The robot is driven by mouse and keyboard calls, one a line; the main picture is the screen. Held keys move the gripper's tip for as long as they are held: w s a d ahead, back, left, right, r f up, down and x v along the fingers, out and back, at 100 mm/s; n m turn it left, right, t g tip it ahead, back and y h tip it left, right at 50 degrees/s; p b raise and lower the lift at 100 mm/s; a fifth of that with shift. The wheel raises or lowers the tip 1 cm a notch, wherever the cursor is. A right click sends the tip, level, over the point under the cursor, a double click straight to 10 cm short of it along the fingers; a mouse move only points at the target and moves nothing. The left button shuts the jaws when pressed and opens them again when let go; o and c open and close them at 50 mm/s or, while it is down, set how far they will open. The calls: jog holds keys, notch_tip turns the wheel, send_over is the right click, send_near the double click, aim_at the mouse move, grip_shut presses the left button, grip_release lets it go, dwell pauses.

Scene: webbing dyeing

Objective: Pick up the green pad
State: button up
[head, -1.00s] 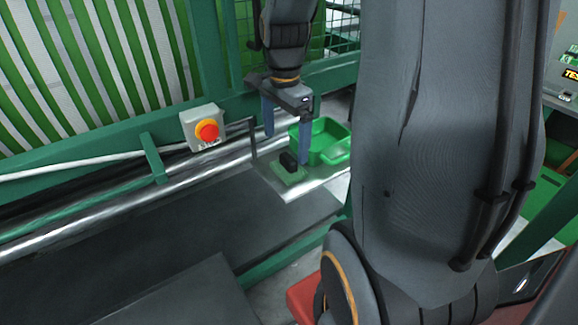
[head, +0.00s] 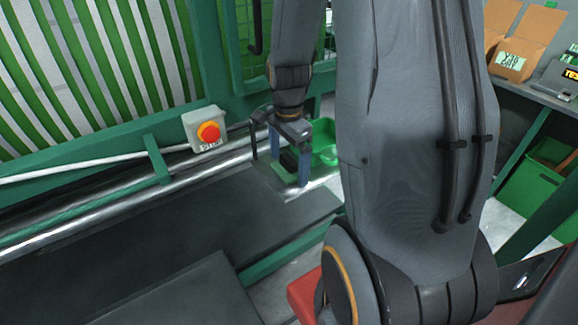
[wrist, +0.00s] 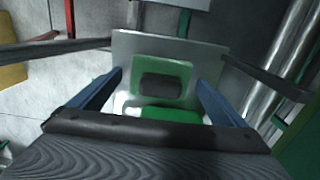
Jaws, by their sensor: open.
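The green pad (wrist: 162,66) lies flat on a small metal shelf (wrist: 208,60) and carries a black block-like grip (wrist: 160,87) on its top. In the head view the black grip (head: 288,160) shows between my fingers, and the pad is mostly hidden behind them. My gripper (head: 290,172) points down with its two blue fingers spread apart, empty. In the wrist view my gripper (wrist: 160,92) has one finger on each side of the pad, with a gap on both sides.
A green bin (head: 326,142) stands right behind the pad; its edge shows in the wrist view (wrist: 170,114). A thin dark bracket stands by the shelf's left side. A red stop button (head: 208,131) on a grey box and shiny rollers (head: 100,205) lie to the left.

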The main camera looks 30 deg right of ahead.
jog(key=shift+c, duration=0.4)
jog(key=c, duration=1.1)
jog(key=shift+r, duration=0.15)
